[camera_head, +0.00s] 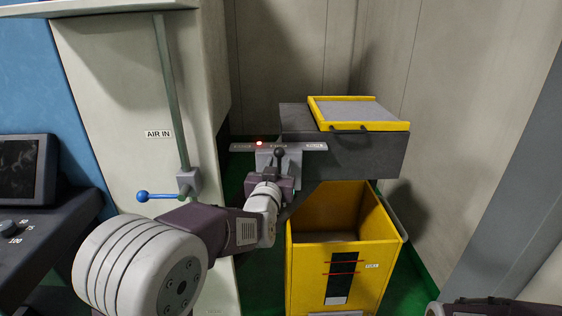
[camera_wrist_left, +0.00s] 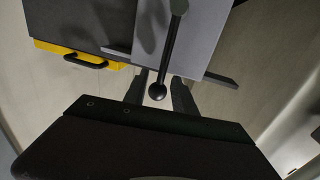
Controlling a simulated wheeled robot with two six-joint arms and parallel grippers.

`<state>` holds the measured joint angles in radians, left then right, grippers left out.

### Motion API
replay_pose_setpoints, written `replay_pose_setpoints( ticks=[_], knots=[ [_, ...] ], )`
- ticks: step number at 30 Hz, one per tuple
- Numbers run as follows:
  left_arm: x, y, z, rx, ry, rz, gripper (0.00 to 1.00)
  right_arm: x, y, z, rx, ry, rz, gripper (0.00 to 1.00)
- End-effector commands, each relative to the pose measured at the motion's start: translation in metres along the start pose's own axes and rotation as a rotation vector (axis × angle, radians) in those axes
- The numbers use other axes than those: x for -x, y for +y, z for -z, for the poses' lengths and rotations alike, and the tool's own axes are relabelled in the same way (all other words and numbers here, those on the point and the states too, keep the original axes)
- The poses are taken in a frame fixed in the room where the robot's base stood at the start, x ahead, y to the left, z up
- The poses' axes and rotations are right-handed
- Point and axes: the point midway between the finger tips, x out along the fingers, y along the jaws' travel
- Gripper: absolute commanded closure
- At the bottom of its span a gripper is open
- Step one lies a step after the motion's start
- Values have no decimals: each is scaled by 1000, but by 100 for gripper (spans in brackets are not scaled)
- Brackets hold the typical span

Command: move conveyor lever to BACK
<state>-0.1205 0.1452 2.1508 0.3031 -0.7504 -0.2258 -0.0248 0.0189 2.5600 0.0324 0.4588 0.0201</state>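The conveyor lever is a dark rod with a black ball knob (camera_head: 280,153). It stands near the middle of a grey label plate (camera_head: 305,147), whose small words I cannot read surely. My left gripper (camera_head: 275,176) is in front of the lever, its fingers mostly hidden by my wrist in the head view. In the left wrist view, the knob (camera_wrist_left: 157,92) shows between the tips of my left gripper (camera_wrist_left: 159,90), with a visible gap on either side. The gripper is open. My right gripper is out of view; only a bit of my right arm shows at the bottom right.
A red light (camera_head: 259,143) glows at the plate's left part. A dark conveyor box (camera_head: 350,150) with a yellow-framed lid (camera_head: 404,126) is to the right, above a yellow bin (camera_head: 305,270). A blue-handled valve (camera_head: 143,196) is at left, beside a monitor (camera_head: 20,168).

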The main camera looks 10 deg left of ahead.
Motion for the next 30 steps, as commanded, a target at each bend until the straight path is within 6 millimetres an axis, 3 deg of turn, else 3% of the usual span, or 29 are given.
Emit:
replay_pose_setpoints(
  ticks=[6, 14, 17, 18, 30],
  knots=[
    [-25, 0, 0, 0, -2, -1, 68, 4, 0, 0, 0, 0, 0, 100],
    [-26, 0, -1, 0, -1, -1, 68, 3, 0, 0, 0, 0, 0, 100],
    [-26, 0, -1, 0, -1, -1, 96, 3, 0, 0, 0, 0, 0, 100],
    [-26, 0, 0, 0, -1, -1, 100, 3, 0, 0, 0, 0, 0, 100],
    [-26, 0, 1, 0, 2, 0, 100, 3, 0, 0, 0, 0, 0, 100]
  ],
)
